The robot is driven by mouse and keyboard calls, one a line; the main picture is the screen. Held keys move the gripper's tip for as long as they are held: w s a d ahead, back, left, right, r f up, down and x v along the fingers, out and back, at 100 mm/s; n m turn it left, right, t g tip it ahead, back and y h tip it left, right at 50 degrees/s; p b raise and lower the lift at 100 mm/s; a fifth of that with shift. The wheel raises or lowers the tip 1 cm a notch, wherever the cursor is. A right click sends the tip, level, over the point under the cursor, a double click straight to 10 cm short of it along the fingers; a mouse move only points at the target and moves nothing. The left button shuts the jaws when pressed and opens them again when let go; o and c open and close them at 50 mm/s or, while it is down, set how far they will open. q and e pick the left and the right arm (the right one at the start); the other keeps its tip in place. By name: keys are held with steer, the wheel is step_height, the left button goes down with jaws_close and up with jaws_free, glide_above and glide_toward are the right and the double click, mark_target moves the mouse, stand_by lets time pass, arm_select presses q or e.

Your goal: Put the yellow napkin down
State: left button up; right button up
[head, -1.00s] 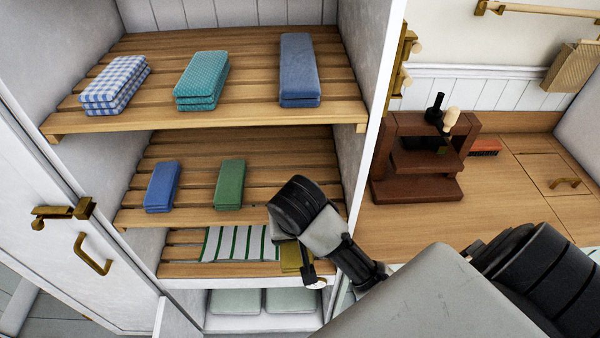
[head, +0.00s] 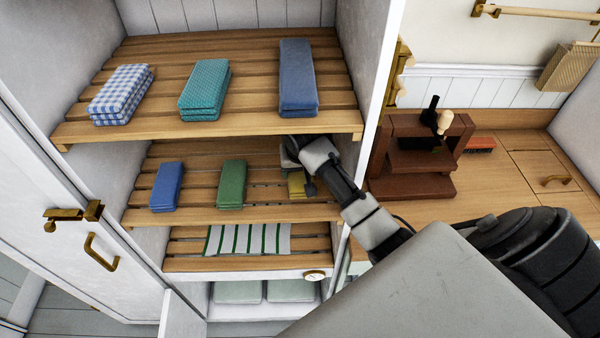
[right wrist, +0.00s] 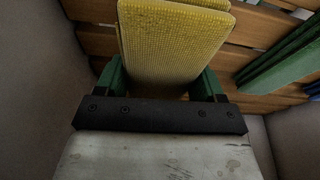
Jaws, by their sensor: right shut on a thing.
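The yellow napkin (head: 297,185) is folded and held at the right end of the middle slatted shelf. It also shows in the right wrist view (right wrist: 172,42), between the green fingers of my right gripper (right wrist: 160,75). In the head view my right gripper (head: 304,182) is shut on it, and my arm hides part of the napkin. The head view shows the napkin low over the slats; whether it touches them I cannot tell. My left gripper is not in view.
A green folded napkin (head: 231,184) and a blue one (head: 166,187) lie left on the same shelf (head: 200,214). The upper shelf (head: 220,126) is close above my gripper. The cabinet's right wall (head: 362,70) is near my arm. A striped cloth (head: 248,239) lies on the shelf below.

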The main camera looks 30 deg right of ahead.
mark_target(300, 177)
step_height(300, 177, down, 2)
steer(key=shift+f+p, duration=0.25)
steer(key=shift+p, duration=0.5)
steer(key=shift+f, duration=0.5)
steer(key=shift+f, duration=0.1)
steer(key=o, duration=1)
steer(key=b+v, duration=0.1)
steer(key=v, duration=0.4)
steer(key=s+a+b, duration=0.3)
steer(key=s+a, duration=0.2)
steer(key=s, duration=0.5)
steer(key=shift+s+a, duration=0.3)
steer(key=shift+a, duration=0.1)
